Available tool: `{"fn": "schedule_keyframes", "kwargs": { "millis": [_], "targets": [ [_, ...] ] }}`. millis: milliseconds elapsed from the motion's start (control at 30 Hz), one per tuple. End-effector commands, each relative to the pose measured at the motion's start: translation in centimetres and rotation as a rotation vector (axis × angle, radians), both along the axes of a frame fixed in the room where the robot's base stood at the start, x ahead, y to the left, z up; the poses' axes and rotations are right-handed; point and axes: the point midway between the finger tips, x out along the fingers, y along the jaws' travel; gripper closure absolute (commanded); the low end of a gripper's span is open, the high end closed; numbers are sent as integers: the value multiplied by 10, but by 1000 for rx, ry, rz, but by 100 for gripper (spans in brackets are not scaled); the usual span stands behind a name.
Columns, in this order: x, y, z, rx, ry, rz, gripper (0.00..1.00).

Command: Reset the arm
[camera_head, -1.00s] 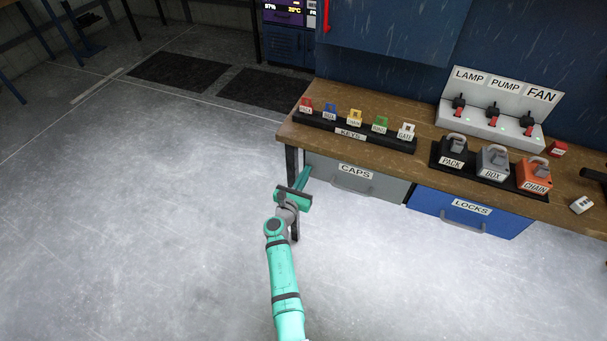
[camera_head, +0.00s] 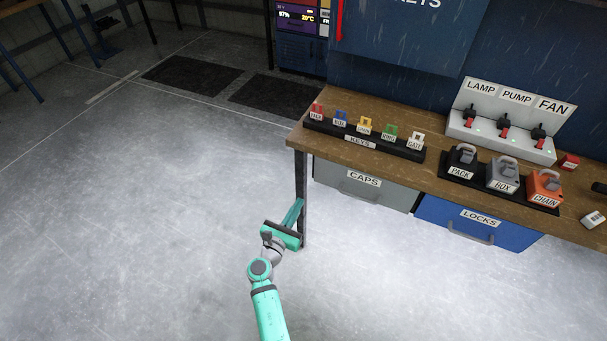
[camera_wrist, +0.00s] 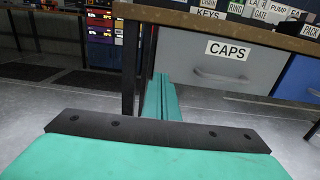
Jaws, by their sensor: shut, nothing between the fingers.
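My gripper (camera_head: 296,213) is at the end of my teal arm, low beside the front left leg of the workbench. It is shut and holds nothing. In the wrist view its teal fingers (camera_wrist: 160,98) lie together and point toward the bench, left of the grey CAPS drawer (camera_wrist: 215,62). In the head view the CAPS drawer (camera_head: 362,185) is shut, to the right of the gripper and apart from it.
The wooden workbench (camera_head: 330,145) carries a KEYS rack (camera_head: 360,143), several padlocks on a black tray, and a switch panel (camera_head: 505,125). The blue LOCKS drawer (camera_head: 475,224) is shut. The bench leg (camera_head: 301,190) stands close to my gripper. Open floor (camera_head: 130,230) lies to the left.

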Motion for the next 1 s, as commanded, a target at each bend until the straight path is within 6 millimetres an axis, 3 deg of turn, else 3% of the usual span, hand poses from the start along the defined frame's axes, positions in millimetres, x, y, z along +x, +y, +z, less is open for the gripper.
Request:
{"fn": "schedule_keyframes", "kwargs": {
  "millis": [233,367,467,700,833,1000],
  "targets": [
    [-3,-9,-3,8,2,-12,100],
    [-21,-11,-22,102,11,4,100],
    [-52,-11,-49,262,23,26,100],
    [-148,-8,-101,771,21,44,100],
    [-200,-4,-112,1047,3,28,100],
    [-265,0,-109,1406,-44,-17,100]
  ]
}}
